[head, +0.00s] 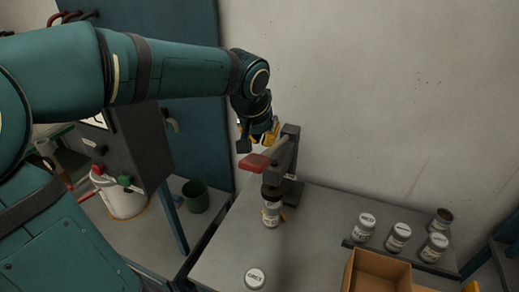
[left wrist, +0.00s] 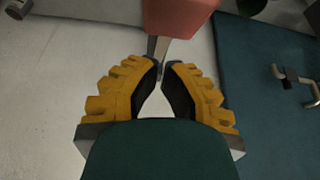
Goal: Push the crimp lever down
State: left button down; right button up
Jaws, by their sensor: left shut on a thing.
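The crimp lever (head: 254,162) has a red grip and a grey metal bar, and belongs to a dark crimper (head: 290,160) at the back of the grey bench. Its bar stands raised, sloping from the crimper's top down to the red grip. My left gripper (head: 266,137), with yellow-backed fingers, is at the bar just behind the grip. In the left wrist view the fingertips (left wrist: 161,72) are closed together at the thin bar, below the red grip (left wrist: 178,14). A labelled jar (head: 271,214) stands upright under the crimper head. My right gripper is out of view.
Another jar (head: 255,278) stands at the bench's front. A wall is close behind the crimper. The bench (head: 225,245) left of the crimper is clear.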

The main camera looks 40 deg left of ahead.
aim_at(261, 157)
pick_arm(q)
jog(key=shift+s+d+f, duration=0.1)
jog(key=shift+s+f, duration=0.25)
jog(key=shift+f, duration=0.4)
jog(key=shift+s+d+f, duration=0.1)
jog(key=shift+s+f, duration=0.2)
jog(key=shift+f, duration=0.4)
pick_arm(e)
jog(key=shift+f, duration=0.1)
